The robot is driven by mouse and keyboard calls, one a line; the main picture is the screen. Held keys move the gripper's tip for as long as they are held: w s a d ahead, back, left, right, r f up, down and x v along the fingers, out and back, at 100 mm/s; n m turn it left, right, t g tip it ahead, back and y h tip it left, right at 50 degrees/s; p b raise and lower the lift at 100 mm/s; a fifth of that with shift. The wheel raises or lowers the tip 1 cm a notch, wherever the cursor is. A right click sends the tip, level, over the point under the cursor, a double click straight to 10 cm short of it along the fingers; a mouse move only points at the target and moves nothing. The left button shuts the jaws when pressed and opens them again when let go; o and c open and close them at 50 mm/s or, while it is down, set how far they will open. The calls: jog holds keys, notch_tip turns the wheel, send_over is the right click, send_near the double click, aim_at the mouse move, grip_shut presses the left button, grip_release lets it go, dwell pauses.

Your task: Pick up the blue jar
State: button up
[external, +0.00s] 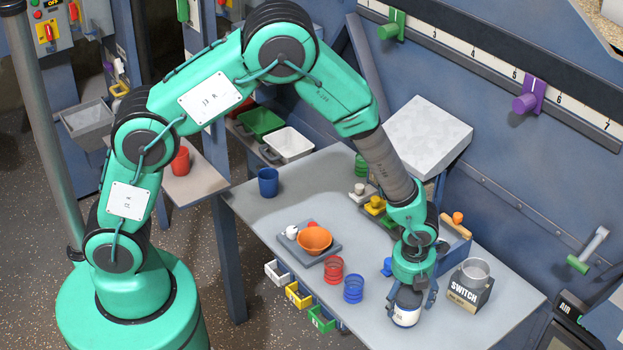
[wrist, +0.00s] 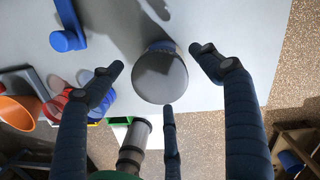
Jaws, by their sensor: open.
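A jar with a dark grey round lid and a blue and white body (external: 406,315) stands on the table near its front edge. The wrist view looks down on its grey lid (wrist: 160,78). My gripper (external: 412,288) points down over this jar. Its fingers are open and spread around the lid, with gaps visible on both sides in the wrist view. A blue ribbed cup-like piece (external: 353,289) stands to the left of the jar. My gripper hides part of the jar in the external view.
A red ribbed piece (external: 333,268) and an orange bowl (external: 314,239) on a grey board are further left. The switch box (external: 470,290) with a metal cup stands close on the right. A small blue object (external: 387,267) lies behind the jar. The table edge is near.

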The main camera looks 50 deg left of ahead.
jog(key=shift+f, duration=0.25)
jog(key=shift+f, duration=0.1)
jog(key=shift+w+a+f+b, duration=0.1)
jog(key=shift+w+f+b, duration=0.1)
jog(key=shift+f, duration=0.65)
jog(key=shift+w+a+f+b, duration=0.1)
jog(key=shift+w+f+b, duration=0.15)
jog(key=shift+f, duration=0.55)
jog(key=shift+w+f+b, duration=0.15)
jog(key=shift+w+f, duration=0.05)
jog(key=shift+f, duration=0.65)
jog(key=shift+c, duration=0.5)
jog(key=c, duration=1.4)
jog(key=shift+o, duration=0.2)
jog(key=shift+r, duration=0.15)
